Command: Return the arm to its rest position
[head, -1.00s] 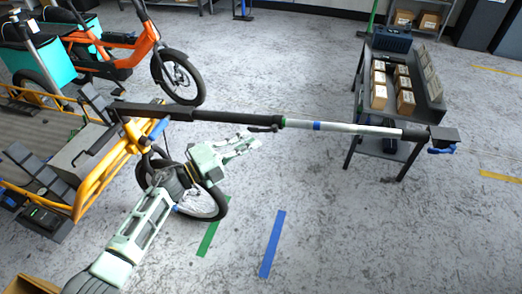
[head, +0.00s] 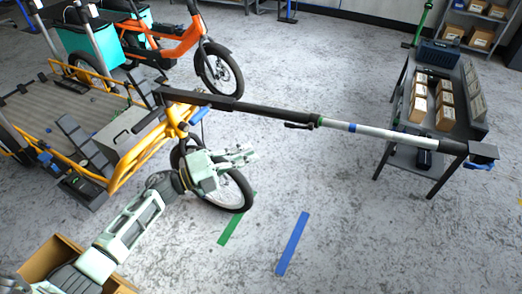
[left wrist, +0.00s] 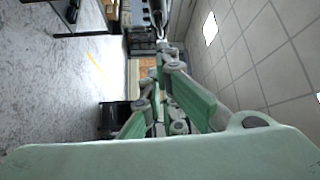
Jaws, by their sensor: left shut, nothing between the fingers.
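My left arm comes in from the lower left in the head view. My left gripper (head: 242,156) is pale green, shut and empty, held in the air in front of the yellow cargo bike's front wheel (head: 232,192). The left wrist view shows the gripper's linkage and fingers (left wrist: 162,50) with nothing between them. My right gripper is in neither view.
A yellow cargo bike (head: 152,158) with a long black and silver pole (head: 270,112) stands at left. An orange bike (head: 180,45) stands behind it. A cardboard box (head: 50,258) lies lower left. The middle floor is clear.

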